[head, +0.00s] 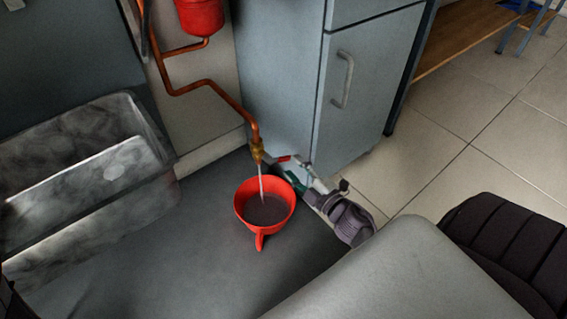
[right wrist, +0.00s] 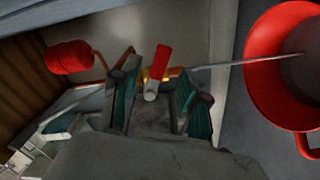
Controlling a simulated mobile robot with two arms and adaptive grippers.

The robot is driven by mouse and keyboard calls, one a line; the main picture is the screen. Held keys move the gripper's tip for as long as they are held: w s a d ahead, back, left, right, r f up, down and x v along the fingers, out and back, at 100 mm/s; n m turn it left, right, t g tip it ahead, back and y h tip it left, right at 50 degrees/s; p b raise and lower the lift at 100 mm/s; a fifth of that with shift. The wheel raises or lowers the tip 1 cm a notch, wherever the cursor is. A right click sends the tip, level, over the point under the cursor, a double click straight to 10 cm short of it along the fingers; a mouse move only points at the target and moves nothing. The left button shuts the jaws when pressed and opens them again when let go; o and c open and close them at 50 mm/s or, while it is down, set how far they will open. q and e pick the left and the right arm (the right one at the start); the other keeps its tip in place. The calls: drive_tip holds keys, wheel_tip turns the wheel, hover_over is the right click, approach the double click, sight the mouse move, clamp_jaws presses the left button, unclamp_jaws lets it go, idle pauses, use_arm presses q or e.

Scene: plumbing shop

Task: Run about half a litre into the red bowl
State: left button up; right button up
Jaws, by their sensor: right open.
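The red bowl (head: 246,213) stands on the dark grey surface under the brass tap (head: 257,150). A thin stream of water (head: 261,186) runs from the tap into it. Liquid (head: 267,208) shows inside the bowl below the rim; its exact depth is hard to tell. The bowl also shows at the right of the right wrist view (right wrist: 262,75). My right gripper (head: 294,176) is open beside the tap. In the right wrist view, the tap's red lever (right wrist: 160,62) lies between its spread fingers; I cannot tell whether they touch it. My left gripper is not in view.
A copper pipe (head: 223,92) runs down to the tap from a red vessel (head: 200,14). A grey stone-like sink (head: 93,165) stands at the left. A grey cabinet (head: 364,85) stands close behind my right gripper. Tiled floor (head: 470,135) is open at the right.

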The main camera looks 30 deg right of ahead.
sight(285, 160)
drive_tip(key=w, duration=0.2)
drive_tip(key=w+b, duration=0.1)
drive_tip(key=w, duration=0.1)
drive_tip(key=shift+w+a, duration=0.2)
drive_tip(key=shift+w, duration=0.2)
clamp_jaws()
